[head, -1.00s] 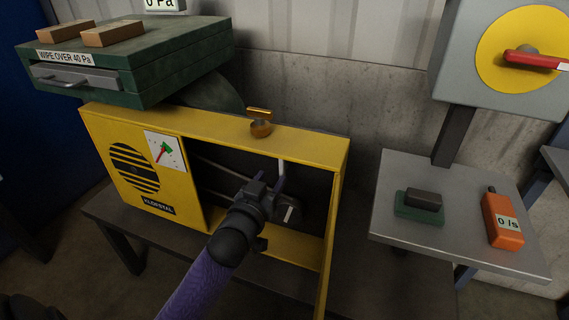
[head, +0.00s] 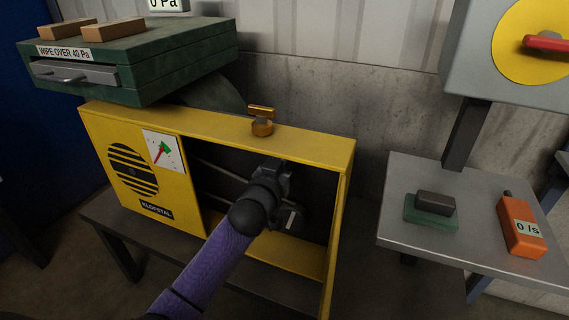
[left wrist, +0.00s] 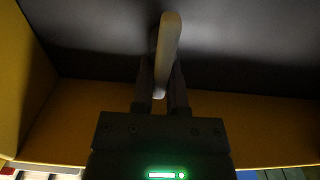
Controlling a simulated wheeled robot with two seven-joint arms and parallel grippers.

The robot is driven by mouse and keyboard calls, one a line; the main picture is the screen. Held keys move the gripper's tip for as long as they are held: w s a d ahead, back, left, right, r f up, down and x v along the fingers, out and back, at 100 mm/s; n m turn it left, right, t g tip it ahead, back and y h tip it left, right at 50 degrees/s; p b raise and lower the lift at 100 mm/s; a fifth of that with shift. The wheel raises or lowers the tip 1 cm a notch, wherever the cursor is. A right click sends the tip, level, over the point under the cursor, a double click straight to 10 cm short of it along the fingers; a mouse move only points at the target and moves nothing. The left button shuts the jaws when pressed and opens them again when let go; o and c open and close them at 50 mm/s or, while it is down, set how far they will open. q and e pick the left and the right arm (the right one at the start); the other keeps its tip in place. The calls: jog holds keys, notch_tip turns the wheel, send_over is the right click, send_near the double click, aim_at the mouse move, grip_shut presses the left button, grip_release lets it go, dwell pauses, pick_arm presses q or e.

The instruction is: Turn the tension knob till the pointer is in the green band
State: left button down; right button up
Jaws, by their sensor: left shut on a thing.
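A white gauge (head: 164,152) on the front of the yellow housing (head: 125,125) has a green patch and a red pointer slanting up toward it. Whether the pointer's tip lies in the green is too small to tell. A brass knob (head: 262,127) with a crossbar sits on the housing's top rail, with nothing touching it. My left gripper (head: 278,172) reaches into the housing's open bay, below the knob. In the left wrist view my left gripper (left wrist: 161,88) is shut on a pale bar (left wrist: 169,42), which stands between its fingers. My right gripper is not in view.
A dark round part (head: 290,217) with a white mark sits low in the bay. The yellow frame closes around my arm above and to the right. A green box (head: 120,70) stands behind. A grey side table (head: 480,215) carries an orange meter (head: 521,227).

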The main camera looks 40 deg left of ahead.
pick_arm(q)
jog(key=shift+d+r+m+p, duration=0.15)
jog(key=shift+m+p, duration=0.35)
jog(key=shift+m, duration=0.1)
jog(key=shift+d+r+m+p, duration=0.1)
jog(key=shift+m+p, duration=0.4)
jog(key=shift+m, duration=0.1)
jog(key=shift+w+d+f+m, duration=0.1)
jog(key=shift+f+m, duration=0.3)
jog(key=shift+m, duration=0.7)
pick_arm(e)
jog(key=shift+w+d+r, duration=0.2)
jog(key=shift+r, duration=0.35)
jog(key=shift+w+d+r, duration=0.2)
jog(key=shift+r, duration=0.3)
pick_arm(q)
jog(key=c, duration=0.6)
grip_release()
jog(key=shift+c, duration=0.2)
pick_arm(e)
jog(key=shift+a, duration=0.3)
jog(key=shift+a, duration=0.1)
